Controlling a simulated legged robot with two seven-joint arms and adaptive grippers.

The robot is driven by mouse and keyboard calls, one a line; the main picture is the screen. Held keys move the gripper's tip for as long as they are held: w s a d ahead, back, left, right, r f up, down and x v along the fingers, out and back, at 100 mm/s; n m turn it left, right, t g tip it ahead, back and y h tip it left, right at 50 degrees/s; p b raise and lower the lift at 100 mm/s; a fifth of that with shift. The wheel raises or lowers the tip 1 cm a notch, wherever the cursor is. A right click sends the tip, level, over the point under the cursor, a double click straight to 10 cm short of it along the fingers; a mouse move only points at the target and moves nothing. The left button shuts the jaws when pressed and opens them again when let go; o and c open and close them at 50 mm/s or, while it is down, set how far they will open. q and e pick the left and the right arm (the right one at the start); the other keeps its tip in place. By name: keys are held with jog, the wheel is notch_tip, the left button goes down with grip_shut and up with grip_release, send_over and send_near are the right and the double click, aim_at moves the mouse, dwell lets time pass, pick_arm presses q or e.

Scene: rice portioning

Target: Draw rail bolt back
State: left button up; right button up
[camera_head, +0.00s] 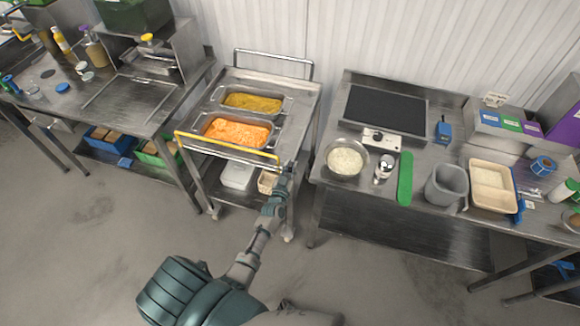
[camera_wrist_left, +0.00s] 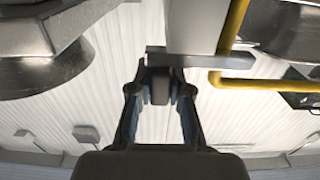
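The yellow rail (camera_head: 228,151) runs across the front of a steel trolley (camera_head: 303,112). My left arm reaches up from the bottom of the head view, and my left gripper (camera_head: 288,170) is at the rail's right end. In the left wrist view the rail (camera_wrist_left: 235,27) bends beside a grey metal bar (camera_wrist_left: 190,60). A dark block (camera_wrist_left: 160,86), which looks like the rail bolt's handle, sits at the bar's end. The fingers of my left gripper (camera_wrist_left: 160,90) close on its two sides. The bolt's shaft is not clearly visible. My right gripper is out of view.
The trolley holds an orange-filled pan (camera_head: 236,131) and a yellow-filled pan (camera_head: 252,101). A steel bench (camera_head: 335,181) stands on the right with a rice bowl (camera_head: 346,160) and a green board (camera_head: 405,178). Another bench (camera_head: 128,97) stands on the left. The floor in front is clear.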

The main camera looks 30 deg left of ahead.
pick_arm(q)
jog(key=shift+w+d, duration=0.1)
jog(key=shift+d, duration=0.2)
grip_shut()
jog(key=shift+d+r, duration=0.1)
jog(key=shift+d, duration=0.05)
jog(key=shift+w+d+p, duration=0.25)
jog(key=shift+d+p, duration=0.2)
jog(key=shift+d, duration=0.55)
jog(key=o, duration=0.8)
grip_release()
jog(key=shift+w+d, duration=0.1)
jog(key=shift+d, duration=0.1)
jog(key=v, duration=1.2)
jog(key=shift+d, duration=0.1)
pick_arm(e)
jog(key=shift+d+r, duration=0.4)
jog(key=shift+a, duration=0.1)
